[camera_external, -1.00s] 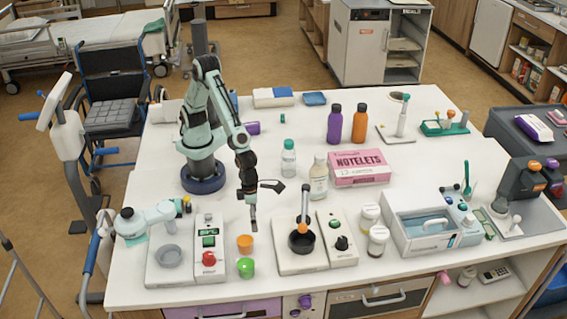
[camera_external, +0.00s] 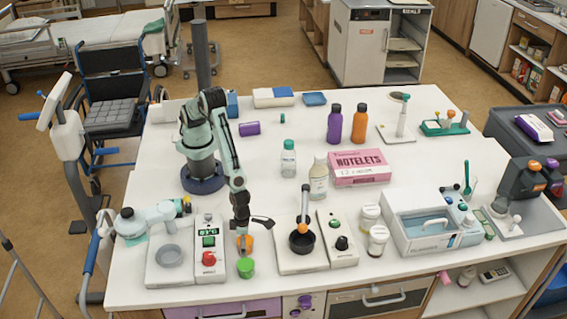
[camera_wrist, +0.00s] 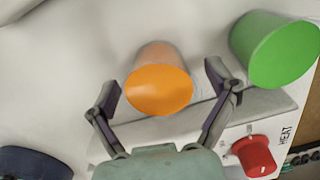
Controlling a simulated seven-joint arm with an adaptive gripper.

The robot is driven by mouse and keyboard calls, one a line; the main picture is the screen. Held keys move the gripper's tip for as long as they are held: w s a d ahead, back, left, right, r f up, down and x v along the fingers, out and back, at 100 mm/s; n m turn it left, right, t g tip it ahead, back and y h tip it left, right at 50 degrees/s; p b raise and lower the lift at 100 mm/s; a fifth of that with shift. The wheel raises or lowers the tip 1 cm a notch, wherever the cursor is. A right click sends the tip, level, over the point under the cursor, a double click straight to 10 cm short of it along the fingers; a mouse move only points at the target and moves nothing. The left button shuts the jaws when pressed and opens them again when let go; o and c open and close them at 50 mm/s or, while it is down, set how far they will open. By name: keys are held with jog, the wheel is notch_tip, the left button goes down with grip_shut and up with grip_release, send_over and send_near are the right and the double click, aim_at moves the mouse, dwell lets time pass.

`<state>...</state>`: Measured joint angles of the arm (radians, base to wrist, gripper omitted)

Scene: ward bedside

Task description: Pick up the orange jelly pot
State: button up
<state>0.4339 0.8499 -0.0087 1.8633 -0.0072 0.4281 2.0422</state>
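The orange jelly pot (camera_external: 245,244) stands on the white table, and in the wrist view the orange pot (camera_wrist: 159,82) shows its flat orange top. My gripper (camera_external: 244,240) is right over it in the external view and partly covers it. In the wrist view my gripper (camera_wrist: 164,82) is open, with one finger on each side of the pot and visible gaps between. The pot appears upright on the table.
A green pot (camera_external: 246,267) stands close in front of the orange one; it also shows in the wrist view (camera_wrist: 278,50). A heater unit with a red knob (camera_external: 208,258) is close on the left. A second unit with a black bowl (camera_external: 302,242) stands to the right.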

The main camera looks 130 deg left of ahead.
jog(key=c, duration=1.1)
